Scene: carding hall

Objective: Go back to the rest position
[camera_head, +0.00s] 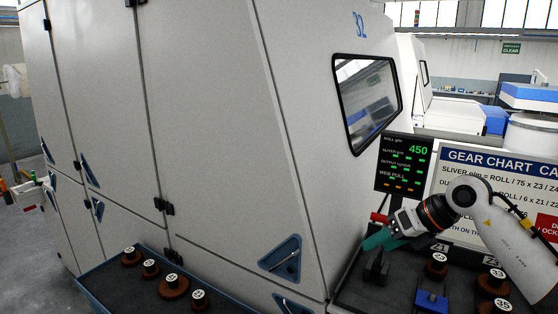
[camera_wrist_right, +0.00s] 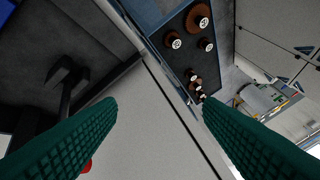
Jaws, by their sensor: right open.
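My right gripper (camera_head: 376,239) with teal fingers is in the head view, in front of the gear chart board and above the dark bench at the right. In the right wrist view its two green ribbed fingers stand wide apart with nothing between them (camera_wrist_right: 160,105). It is open and empty. My left gripper is in neither view.
The dark right bench (camera_head: 350,291) holds a black upright fixture (camera_head: 376,268), a blue block (camera_head: 431,301) and several brown numbered gears (camera_head: 436,266). A blue-edged tray (camera_head: 103,287) with more gears stands at the lower left. A tall grey machine cabinet (camera_head: 220,120) fills the middle. A display (camera_head: 404,163) reads 450 beside the gear chart board (camera_head: 480,158).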

